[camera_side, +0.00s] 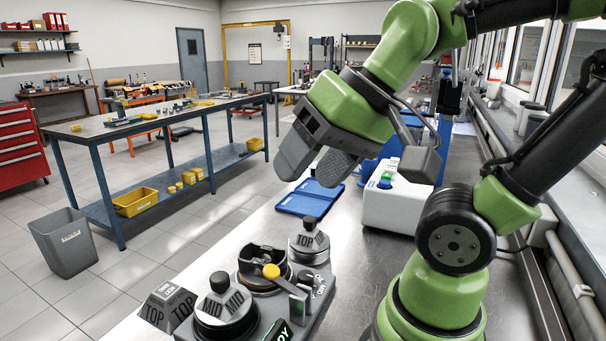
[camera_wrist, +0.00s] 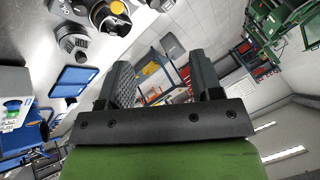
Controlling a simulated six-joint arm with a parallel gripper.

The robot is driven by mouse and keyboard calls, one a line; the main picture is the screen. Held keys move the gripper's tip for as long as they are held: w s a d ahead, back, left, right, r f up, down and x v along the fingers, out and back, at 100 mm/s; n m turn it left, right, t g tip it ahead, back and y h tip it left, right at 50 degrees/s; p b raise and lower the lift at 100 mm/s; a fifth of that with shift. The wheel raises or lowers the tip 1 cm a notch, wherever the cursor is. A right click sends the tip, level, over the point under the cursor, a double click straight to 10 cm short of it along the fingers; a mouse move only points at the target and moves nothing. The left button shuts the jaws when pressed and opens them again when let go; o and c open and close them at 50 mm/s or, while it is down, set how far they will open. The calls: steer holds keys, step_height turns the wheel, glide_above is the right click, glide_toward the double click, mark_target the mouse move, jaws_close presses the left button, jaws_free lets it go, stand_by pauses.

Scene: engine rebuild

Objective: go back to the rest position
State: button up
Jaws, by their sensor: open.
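My gripper (camera_side: 318,168) is in the upper middle of the side view, held in the air above the steel bench. Its two grey fingers are apart with nothing between them. In the wrist view my gripper (camera_wrist: 160,85) also shows its fingers spread, with only the room's floor and far benches between them. It is well clear of the parts fixture (camera_side: 265,325) at the front of the bench.
On the fixture stand grey parts marked TOP and MID, including a MID part (camera_side: 222,308) and a TOP part (camera_side: 309,243). A blue tray (camera_side: 310,198) and a white box with a green button (camera_side: 398,205) lie behind. Bare steel (camera_side: 350,265) lies between.

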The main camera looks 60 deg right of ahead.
steer(key=shift+s+a+r+n+t, duration=0.15)
steer(key=shift+s+r+n, duration=0.05)
steer(key=shift+s+n, duration=0.2)
steer(key=shift+s+a+r+n+t, duration=0.1)
steer(key=shift+s+r+n+t, duration=0.15)
steer(key=shift+n, duration=0.25)
